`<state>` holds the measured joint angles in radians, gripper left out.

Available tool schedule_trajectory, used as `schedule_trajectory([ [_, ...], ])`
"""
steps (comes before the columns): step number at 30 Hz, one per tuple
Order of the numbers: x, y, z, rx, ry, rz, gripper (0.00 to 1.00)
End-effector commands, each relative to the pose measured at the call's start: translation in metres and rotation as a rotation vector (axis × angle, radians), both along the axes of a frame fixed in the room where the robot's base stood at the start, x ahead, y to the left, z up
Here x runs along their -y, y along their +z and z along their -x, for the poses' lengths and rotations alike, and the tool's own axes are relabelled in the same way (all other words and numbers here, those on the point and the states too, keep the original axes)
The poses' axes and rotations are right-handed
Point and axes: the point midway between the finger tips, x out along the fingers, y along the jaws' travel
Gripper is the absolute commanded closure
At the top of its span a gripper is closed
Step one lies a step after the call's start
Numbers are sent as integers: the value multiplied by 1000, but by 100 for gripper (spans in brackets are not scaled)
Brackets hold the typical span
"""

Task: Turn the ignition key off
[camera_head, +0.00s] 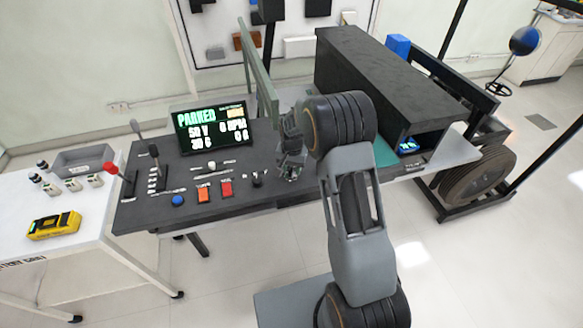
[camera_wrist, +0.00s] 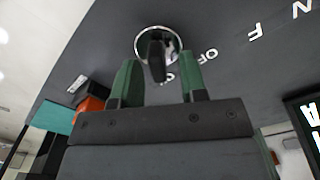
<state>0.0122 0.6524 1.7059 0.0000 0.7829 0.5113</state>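The ignition key (camera_wrist: 157,58) is a dark upright tab in a round silver-rimmed switch (camera_wrist: 140,43) on the dark panel in the wrist view. White letters, partly readable as "OF", "F" and "N", lie beside it. My gripper (camera_wrist: 160,68) is open, with its two green fingertips on either side of the key. A gap shows between the key and each finger. In the head view my gripper (camera_head: 290,168) is low over the right part of the console, and I cannot make out the key there.
The dark console (camera_head: 140,212) carries a screen (camera_head: 213,127) reading "PARKED", levers, and orange (camera_head: 203,194) and red (camera_head: 226,188) buttons left of my gripper. A large dark housing (camera_head: 370,75) stands to the right. A white table (camera_head: 75,238) with a yellow device (camera_head: 53,226) is at left.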

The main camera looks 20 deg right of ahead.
Motion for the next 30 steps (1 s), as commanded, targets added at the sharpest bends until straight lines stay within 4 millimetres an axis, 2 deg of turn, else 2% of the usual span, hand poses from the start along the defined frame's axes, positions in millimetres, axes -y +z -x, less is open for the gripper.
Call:
schedule_trajectory([
  [4, 0, 0, 0, 0, 0, 0, 62],
  [16, 0, 0, 0, 0, 0, 0, 100],
  [24, 0, 0, 0, 0, 9, 0, 100],
  [30, -1, 0, -1, 0, 82, 0, 100],
])
